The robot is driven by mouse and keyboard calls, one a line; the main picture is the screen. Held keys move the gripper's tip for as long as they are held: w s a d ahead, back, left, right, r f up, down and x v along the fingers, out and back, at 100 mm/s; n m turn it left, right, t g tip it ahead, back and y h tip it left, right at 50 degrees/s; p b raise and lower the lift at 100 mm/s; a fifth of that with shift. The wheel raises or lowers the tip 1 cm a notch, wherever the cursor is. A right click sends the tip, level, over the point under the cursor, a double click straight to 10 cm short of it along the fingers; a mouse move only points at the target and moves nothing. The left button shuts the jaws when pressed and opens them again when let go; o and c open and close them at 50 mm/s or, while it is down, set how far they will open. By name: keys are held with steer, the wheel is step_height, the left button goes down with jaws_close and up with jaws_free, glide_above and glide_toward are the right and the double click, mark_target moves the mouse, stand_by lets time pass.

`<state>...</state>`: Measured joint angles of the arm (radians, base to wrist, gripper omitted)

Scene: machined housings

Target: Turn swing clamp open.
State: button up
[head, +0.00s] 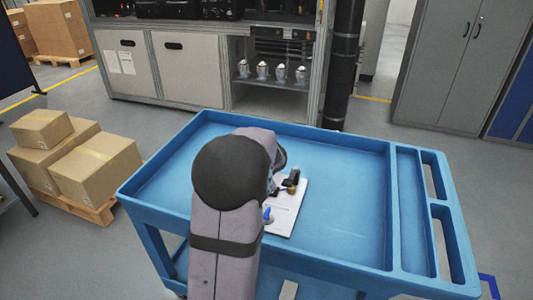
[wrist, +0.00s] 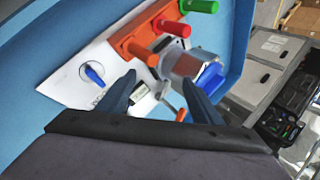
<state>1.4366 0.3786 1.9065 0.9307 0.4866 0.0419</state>
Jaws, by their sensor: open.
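A white plate (wrist: 68,83) lies in the blue cart tray and also shows in the head view (head: 285,221). It carries a blue knob (wrist: 94,75) on a round dial. Beside that is an orange block (wrist: 140,38) with red, green and orange cylindrical pegs. A grey metal part (wrist: 183,62) and a small lever with an orange tip (wrist: 181,115) sit near my fingers; I cannot tell for sure which part is the swing clamp. My gripper (wrist: 158,80) is open, its two dark fingers apart around the area of the metal part and lever.
The blue cart tray (head: 345,190) has raised walls and is mostly clear right of the plate. Cardboard boxes (head: 95,165) stand on a pallet at left. A workbench with cabinets (head: 185,70) and a grey locker (head: 440,65) stand behind.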

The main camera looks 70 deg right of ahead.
steer(key=s+d+r+m+t+h+b, duration=0.1)
steer(key=s+d+m+t+h, duration=0.1)
steer(key=d+m, duration=0.6)
steer(key=s+d+m+t+h+b, duration=0.1)
steer(key=s+d+m+t+h, duration=0.3)
steer(key=m, duration=0.7)
steer(key=w+d+f+g+y+p, duration=0.1)
steer(key=w+d+f, duration=0.1)
steer(key=w+d, duration=0.3)
steer(key=shift+w+d+f+g+y+p, duration=0.25)
steer(key=shift+w+f+g+y+p, duration=0.15)
steer(key=shift+w, duration=0.1)
steer(key=c, duration=1.1)
